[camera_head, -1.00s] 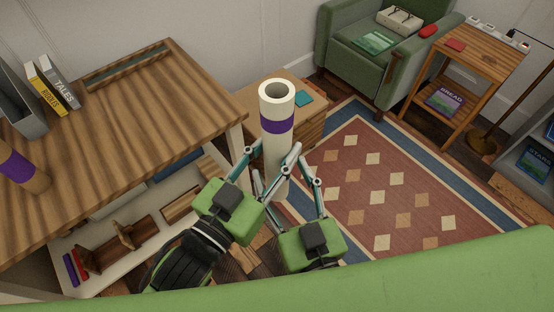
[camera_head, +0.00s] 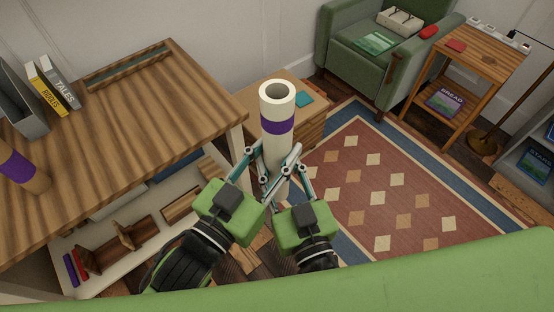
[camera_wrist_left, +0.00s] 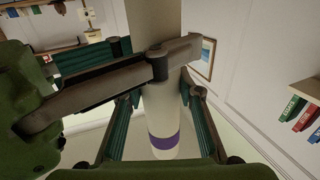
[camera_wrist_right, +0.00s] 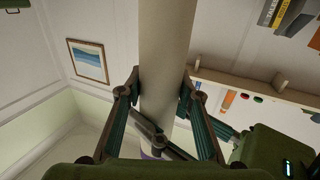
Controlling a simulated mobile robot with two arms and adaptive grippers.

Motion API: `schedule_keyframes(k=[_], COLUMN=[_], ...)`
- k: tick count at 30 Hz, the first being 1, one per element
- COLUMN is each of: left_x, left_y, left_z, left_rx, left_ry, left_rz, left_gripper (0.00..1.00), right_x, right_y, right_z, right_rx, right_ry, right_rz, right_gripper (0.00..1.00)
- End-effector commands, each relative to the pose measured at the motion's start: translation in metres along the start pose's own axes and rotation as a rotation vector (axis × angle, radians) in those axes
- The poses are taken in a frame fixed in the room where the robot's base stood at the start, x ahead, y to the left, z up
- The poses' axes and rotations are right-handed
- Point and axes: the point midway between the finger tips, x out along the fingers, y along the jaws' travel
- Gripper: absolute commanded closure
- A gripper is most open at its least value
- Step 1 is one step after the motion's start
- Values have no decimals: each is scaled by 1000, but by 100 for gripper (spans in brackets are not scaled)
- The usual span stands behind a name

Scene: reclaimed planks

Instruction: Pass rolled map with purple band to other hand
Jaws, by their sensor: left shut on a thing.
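The rolled map (camera_head: 277,105), a cream tube with a purple band (camera_head: 278,127), stands upright in front of me, its open end up. My left gripper (camera_head: 262,165) is shut on its lower part, below the band. In the left wrist view, the tube (camera_wrist_left: 160,115) runs between the left fingers, with the purple band beyond them. My right gripper (camera_head: 285,168) is at the tube from the right. In the right wrist view, its fingers lie on both sides of the tube (camera_wrist_right: 165,50), close to its edges; whether they press on it is unclear.
A wooden desk (camera_head: 120,110) at left holds books, a grey holder and a brown roll with a purple band (camera_head: 22,170). A small wooden cabinet (camera_head: 312,128) stands behind the map. A green armchair, side table and patterned rug (camera_head: 370,190) are at right.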

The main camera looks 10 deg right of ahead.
Motion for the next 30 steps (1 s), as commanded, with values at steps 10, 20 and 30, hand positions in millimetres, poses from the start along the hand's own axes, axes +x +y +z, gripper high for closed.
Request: schedule_keyframes(k=[10, 20, 30], left_x=[0, -11, -51], left_y=[0, -3, -24], left_z=[0, 4, -4], left_rx=[-1, 87, 309], left_ry=[1, 33, 167], left_rz=[1, 67, 239], left_gripper=[47, 47, 47], right_x=[0, 0, 0], right_y=[-1, -1, -1], right_z=[0, 0, 0], right_rx=[1, 1, 1], right_ry=[0, 0, 1], right_rz=[-2, -2, -1], right_gripper=[89, 89, 89])
